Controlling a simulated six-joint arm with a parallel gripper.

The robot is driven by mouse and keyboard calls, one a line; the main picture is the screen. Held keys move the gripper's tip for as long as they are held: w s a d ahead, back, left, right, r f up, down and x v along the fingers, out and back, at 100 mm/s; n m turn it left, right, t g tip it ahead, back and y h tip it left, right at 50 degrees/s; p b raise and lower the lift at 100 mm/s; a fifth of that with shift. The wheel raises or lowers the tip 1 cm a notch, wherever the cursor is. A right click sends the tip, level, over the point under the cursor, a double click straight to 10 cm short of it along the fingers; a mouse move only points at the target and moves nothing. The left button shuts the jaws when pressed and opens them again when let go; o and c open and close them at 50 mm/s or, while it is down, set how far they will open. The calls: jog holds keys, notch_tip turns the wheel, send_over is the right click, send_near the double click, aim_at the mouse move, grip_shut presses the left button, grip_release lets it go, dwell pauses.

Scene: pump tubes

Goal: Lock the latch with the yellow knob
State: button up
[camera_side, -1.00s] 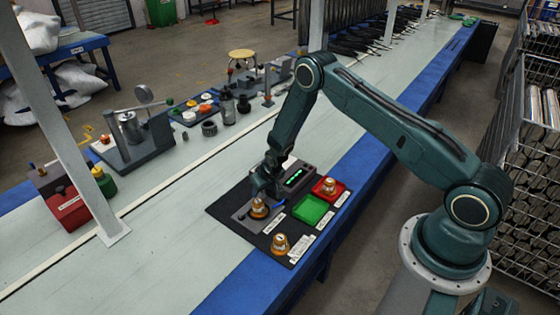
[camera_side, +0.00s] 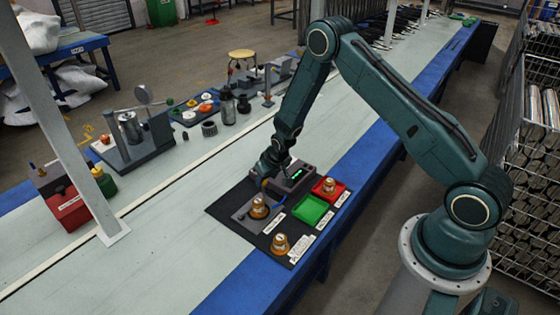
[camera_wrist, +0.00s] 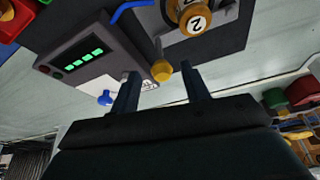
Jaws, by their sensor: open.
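The yellow knob (camera_wrist: 161,70) sits at the end of a thin grey lever on the latch, in the wrist view. It lies between the tips of my gripper (camera_wrist: 160,74), with a gap to each finger. My fingers are open and do not visibly touch it. The lever runs toward a grey fixture plate (camera_side: 241,216) that holds an orange-brown part (camera_side: 258,206) with a white face marked 2, also in the wrist view (camera_wrist: 195,14). In the side view my gripper (camera_side: 268,176) is just behind that part and hides most of the latch.
A grey box with a green display (camera_side: 297,176) stands right beside my gripper. A green tray (camera_side: 313,209) and a red tray (camera_side: 323,194) holding a part are to the right. Another part (camera_side: 280,243) stands in front. A blue knob (camera_wrist: 104,98) is near my left finger.

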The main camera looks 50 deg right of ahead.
jog(key=v, duration=0.6)
jog(key=shift+s+r, duration=0.1)
jog(key=shift+r, duration=0.1)
jog(key=s+a+r, duration=0.2)
jog(key=s+r, duration=0.1)
jog(key=r, duration=0.5)
jog(key=s+a+r+n, duration=0.1)
jog(key=s+r, duration=0.3)
jog(key=r, duration=0.4)
jog(key=s+a+r, duration=0.2)
jog(key=s+r, duration=0.1)
jog(key=r, duration=0.6)
jog(key=s+a+r, duration=0.1)
jog(key=s+r, duration=0.3)
jog(key=s, duration=0.6)
jog(key=s+a+r+n+t+y, duration=0.1)
jog(key=s+r, duration=0.3)
jog(key=s, duration=0.7)
jog(key=shift+s+a, duration=0.35)
jog(key=shift+a, duration=0.15)
